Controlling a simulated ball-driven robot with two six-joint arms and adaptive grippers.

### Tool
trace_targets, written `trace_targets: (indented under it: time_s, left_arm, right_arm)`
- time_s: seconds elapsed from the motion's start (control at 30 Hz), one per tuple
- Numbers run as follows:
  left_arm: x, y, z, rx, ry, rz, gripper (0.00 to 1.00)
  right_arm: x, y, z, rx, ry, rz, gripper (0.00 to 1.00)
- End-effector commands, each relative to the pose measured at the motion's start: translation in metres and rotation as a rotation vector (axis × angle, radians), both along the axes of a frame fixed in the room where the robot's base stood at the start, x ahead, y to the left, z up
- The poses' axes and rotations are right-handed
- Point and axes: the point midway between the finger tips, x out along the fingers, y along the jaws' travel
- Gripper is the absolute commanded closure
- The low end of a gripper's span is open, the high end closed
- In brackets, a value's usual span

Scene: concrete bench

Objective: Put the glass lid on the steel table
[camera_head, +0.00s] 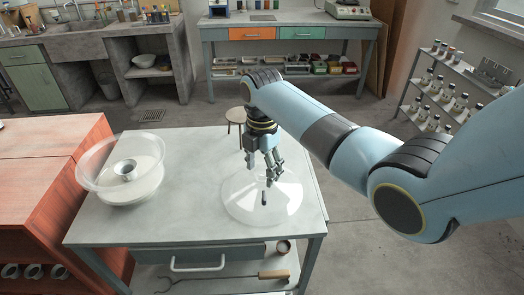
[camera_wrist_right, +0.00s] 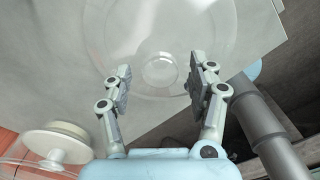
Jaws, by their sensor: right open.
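The clear glass lid (camera_head: 238,205) appears to lie on the right half of the pale steel table (camera_head: 185,228). It is a wide, see-through disc, and a small dark mark shows near its middle. In the right wrist view the lid (camera_wrist_right: 118,25) fills the top, with its round clear knob (camera_wrist_right: 160,70) between my fingers. My right gripper (camera_head: 268,168) points down over the lid, open and empty; it also shows in the right wrist view (camera_wrist_right: 162,72). Contact between fingers and knob cannot be told. My left gripper is out of view.
A clear glass bowl-like piece (camera_head: 88,172) stands at the table's left with a white round piece and a small metal cup (camera_head: 125,170). A red-brown cabinet (camera_head: 40,190) adjoins the left. A stool (camera_head: 236,116) stands behind. The table's middle is clear.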

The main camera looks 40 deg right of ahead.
Motion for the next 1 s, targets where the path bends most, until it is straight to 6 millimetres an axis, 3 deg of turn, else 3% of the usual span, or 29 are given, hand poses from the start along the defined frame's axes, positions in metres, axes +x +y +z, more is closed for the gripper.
trace_targets:
  time_s: [0.3,0.5,1.0]
  left_arm:
    - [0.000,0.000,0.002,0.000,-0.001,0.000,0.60]
    - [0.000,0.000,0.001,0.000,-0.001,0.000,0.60]
    - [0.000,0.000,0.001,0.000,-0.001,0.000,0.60]
  right_arm:
    - [0.001,0.000,0.071,-0.001,-0.005,0.001,0.41]
    - [0.001,0.000,0.100,0.000,-0.002,0.000,0.41]
    - [0.000,0.000,0.109,0.000,0.000,0.000,0.41]
